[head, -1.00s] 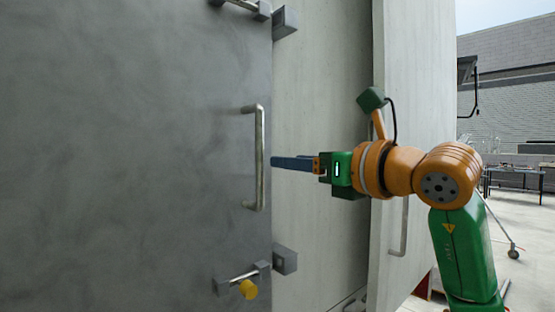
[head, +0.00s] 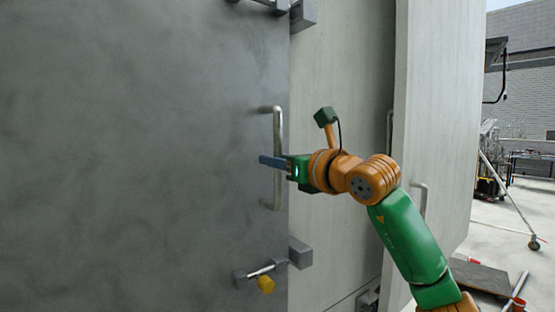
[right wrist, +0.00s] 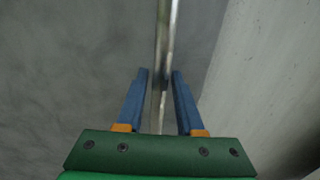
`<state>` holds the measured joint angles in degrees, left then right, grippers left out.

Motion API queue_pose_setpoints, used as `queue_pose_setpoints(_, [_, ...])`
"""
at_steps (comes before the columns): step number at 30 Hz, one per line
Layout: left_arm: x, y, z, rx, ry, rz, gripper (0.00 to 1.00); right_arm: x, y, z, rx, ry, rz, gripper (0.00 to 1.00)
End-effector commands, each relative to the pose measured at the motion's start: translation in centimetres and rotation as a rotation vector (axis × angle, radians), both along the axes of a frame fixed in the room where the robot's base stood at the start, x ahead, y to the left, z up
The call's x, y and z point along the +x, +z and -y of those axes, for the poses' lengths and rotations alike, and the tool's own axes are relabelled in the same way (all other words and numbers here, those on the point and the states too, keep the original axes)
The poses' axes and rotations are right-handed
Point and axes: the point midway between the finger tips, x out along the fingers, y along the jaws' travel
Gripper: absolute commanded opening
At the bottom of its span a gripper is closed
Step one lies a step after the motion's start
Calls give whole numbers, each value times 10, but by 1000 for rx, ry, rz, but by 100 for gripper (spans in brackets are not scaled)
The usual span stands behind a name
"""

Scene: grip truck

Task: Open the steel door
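The grey steel door (head: 130,150) fills the left of the head view and looks closed. Its vertical metal bar handle (head: 278,190) is near the right edge. My right gripper (head: 263,160) reaches in from the right, its blue fingers level with the middle of the handle. In the right wrist view the handle (right wrist: 168,35) runs between the two fingers of the right gripper (right wrist: 160,75). The fingers are apart, one on each side of the bar, with small gaps showing. My left gripper is not in view.
A lower slide bolt (head: 262,271) with a yellow knob (head: 266,285) sits below the handle, beside a grey block (head: 300,253). Another bolt (head: 262,3) is at the top edge. A pale wall panel (head: 340,100) stands right of the door.

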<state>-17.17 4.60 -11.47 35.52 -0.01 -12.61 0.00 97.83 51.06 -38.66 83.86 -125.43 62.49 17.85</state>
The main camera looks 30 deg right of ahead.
Motion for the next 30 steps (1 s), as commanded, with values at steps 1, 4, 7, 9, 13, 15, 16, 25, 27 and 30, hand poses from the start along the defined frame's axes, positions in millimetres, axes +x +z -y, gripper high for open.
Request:
queue_pose_setpoints(1, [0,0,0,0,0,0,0,0,0,0,0,0,0,20])
queue_pose_setpoints(4, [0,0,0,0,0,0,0,0,0,0,0,0,0,0])
queue_pose_setpoints(7, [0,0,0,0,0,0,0,0,0,0,0,0,0,0])
queue_pose_setpoints(9, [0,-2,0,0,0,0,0,-2,0,0,0,0,1,0])
queue_pose_setpoints(13, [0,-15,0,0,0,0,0,-17,-4,0,0,-1,3,0])
queue_pose_setpoints(15, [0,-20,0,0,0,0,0,-27,-4,-1,-2,-1,3,0])
queue_pose_setpoints(16, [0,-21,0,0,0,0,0,-31,-3,-1,-1,0,2,0])
queue_pose_setpoints(25, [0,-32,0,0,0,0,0,-65,-1,-3,0,0,1,0])
queue_pose_setpoints(27, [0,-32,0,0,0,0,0,-67,0,-2,0,0,1,0])
queue_pose_setpoints(30, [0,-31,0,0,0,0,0,-67,1,-2,1,0,1,0])
